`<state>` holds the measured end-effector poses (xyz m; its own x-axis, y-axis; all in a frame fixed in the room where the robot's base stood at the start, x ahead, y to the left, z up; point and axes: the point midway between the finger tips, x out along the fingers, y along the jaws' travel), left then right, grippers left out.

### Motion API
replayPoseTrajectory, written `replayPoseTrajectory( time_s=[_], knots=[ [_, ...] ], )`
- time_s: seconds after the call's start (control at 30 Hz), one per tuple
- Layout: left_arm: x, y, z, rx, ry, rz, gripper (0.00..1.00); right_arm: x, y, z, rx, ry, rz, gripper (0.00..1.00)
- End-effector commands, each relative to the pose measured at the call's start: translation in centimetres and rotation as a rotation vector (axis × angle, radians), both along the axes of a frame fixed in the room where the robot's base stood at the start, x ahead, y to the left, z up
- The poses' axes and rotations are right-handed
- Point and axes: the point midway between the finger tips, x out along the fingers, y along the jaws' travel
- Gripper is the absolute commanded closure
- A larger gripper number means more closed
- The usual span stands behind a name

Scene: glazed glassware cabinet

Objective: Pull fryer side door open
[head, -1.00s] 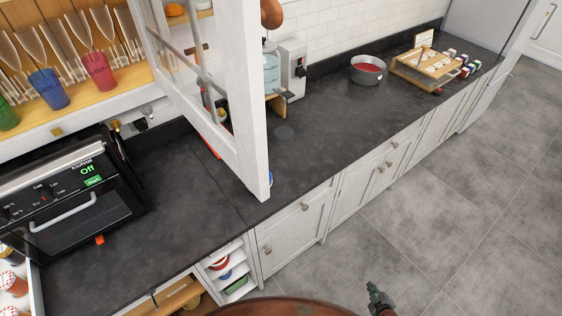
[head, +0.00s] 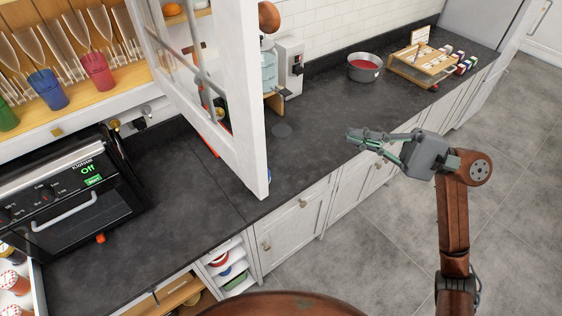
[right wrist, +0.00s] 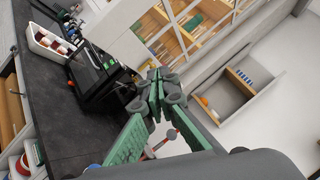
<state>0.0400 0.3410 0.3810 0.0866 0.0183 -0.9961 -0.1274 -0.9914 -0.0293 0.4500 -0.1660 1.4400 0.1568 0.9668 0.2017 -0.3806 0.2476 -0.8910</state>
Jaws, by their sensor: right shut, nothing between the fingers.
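The fryer (head: 70,205) is a black box with a silver handle and a green "Off" display. It stands on the counter at the left; I cannot make out an open door on it. The glazed cabinet door (head: 232,120), with a white frame, stands swung out over the counter. My right gripper (head: 358,139) is shut and empty, in the air over the counter front, well right of the door and touching nothing. In the right wrist view its green fingers (right wrist: 158,92) come together, with a black appliance (right wrist: 98,78) beyond. My left gripper is not in view.
Red, blue and green glasses (head: 98,70) stand on the wooden cabinet shelf. A pot (head: 364,68) and a wooden rack (head: 426,68) stand at the back right of the dark counter (head: 310,135). The counter's middle is mostly clear.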

Motion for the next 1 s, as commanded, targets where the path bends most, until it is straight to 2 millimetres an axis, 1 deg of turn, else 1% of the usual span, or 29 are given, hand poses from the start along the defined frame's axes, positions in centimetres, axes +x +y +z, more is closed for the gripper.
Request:
replayPoseTrajectory(
  time_s=[0.03,0.1,0.2,0.37,0.47,0.8,0.9,1.0],
  knots=[
    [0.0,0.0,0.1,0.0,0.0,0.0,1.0,-2.3,1.2,0.6,-0.093,-0.141,0.001,1.0],
    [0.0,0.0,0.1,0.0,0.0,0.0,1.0,-4.3,2.2,0.4,-0.182,-0.279,0.004,1.0],
    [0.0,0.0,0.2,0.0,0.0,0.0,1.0,-5.6,2.9,0.3,-0.248,-0.38,0.003,1.0],
    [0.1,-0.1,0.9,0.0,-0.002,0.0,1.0,-5.7,4.5,0.3,-0.261,-0.404,0.006,1.0],
    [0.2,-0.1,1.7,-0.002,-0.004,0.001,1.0,-5.5,6.2,0.5,-0.258,-0.4,0.007,1.0],
    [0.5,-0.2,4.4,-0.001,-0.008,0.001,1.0,-4.7,13.1,0.6,-0.255,-0.398,0.006,1.0],
    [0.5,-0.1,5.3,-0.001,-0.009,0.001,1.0,-5.9,14.2,0.5,-0.255,-0.397,0.005,1.0],
    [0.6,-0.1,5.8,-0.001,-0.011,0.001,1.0,-6.6,15.2,0.4,-0.256,-0.397,0.006,1.0]
  ],
)
